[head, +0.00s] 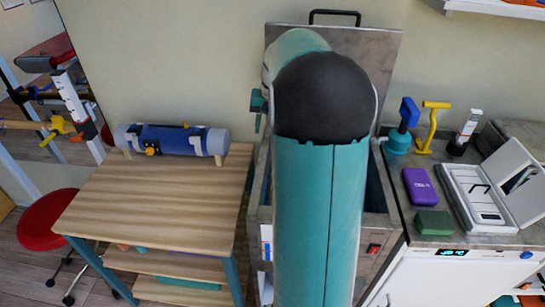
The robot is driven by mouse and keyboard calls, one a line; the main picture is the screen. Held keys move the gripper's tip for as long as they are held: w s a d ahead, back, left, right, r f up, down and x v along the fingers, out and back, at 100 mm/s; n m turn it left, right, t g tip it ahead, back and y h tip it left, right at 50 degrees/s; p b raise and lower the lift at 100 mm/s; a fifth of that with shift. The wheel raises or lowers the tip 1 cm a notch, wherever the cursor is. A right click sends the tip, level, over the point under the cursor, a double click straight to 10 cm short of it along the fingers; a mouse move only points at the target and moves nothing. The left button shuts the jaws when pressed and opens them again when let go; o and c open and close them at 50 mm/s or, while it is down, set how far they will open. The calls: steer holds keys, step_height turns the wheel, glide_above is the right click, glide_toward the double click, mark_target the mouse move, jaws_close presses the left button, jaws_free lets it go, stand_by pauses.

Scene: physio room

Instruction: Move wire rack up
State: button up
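I cannot make out a wire rack in the head view. A steel tank (378,185) with its lid (375,70) raised against the wall stands in the middle. The lid has a black handle (335,17). My teal arm with its black joint covers most of the tank's opening, and only a dark strip of the inside shows to its right. My gripper is not visible; the arm hides whatever lies behind it. A small teal part sticks out left of the arm, and I cannot tell what it is.
A wooden table (160,190) with a blue roller device (172,140) stands left, a red stool (48,220) beyond it. On the right, a counter (418,196) holds a purple box (418,186), a green box (433,222), an open white case (480,198) and upright tools.

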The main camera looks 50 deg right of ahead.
steer(key=s+d+f+m, duration=0.1)
steer(key=d+f, duration=0.3)
steer(key=d, duration=0.3)
steer(key=shift+y, duration=0.3)
steer(key=f, duration=0.4)
steer(key=w+a+f, duration=0.1)
steer(key=f, duration=0.4)
steer(key=w+f, duration=0.1)
steer(key=f, duration=0.3)
steer(key=shift+a+f, duration=0.15)
steer(key=shift+f, duration=0.05)
steer(key=shift+c, duration=0.3)
jaws_close()
